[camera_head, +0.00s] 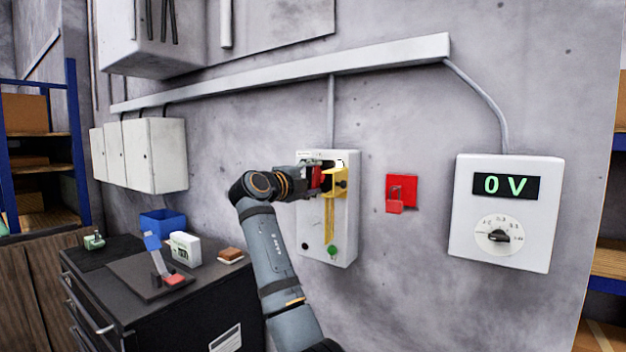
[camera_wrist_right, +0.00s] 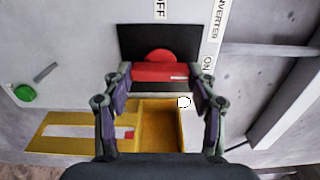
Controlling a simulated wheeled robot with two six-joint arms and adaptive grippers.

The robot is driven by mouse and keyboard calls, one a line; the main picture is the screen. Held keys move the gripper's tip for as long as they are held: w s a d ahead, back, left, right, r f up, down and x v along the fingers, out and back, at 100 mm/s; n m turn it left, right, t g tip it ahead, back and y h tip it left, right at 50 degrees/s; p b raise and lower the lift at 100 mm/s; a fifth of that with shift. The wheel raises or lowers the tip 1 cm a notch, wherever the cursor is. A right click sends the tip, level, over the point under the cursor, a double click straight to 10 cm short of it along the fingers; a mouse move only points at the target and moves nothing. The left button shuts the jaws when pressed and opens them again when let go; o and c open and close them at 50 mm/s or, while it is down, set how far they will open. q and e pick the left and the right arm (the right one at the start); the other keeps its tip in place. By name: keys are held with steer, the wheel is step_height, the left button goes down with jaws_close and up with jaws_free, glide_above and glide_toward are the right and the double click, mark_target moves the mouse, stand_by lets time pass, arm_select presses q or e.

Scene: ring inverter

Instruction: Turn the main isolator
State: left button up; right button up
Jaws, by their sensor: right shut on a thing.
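The main isolator is a red handle (camera_wrist_right: 160,73) with a round red hub on a black plate (camera_wrist_right: 130,42), on the front of the white inverter box (camera_head: 342,240). In the right wrist view the handle lies crosswise in the picture. The OFF label (camera_wrist_right: 159,9) is above the plate and the ON label (camera_wrist_right: 207,62) is at its right. My right gripper (camera_wrist_right: 160,76) is shut on the handle, a finger at each end. In the head view my right gripper (camera_head: 322,181) hides most of the isolator. My left gripper is not in view.
A red wall holder (camera_head: 401,192) and a meter reading 0 V (camera_head: 507,217) are to the right. A black cabinet (camera_head: 125,300) with small items stands left of my arm.

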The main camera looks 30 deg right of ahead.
steer(key=o, duration=1.1)
steer(key=shift+o, duration=0.2)
steer(key=v, duration=1.2)
steer(key=shift+f, duration=0.1)
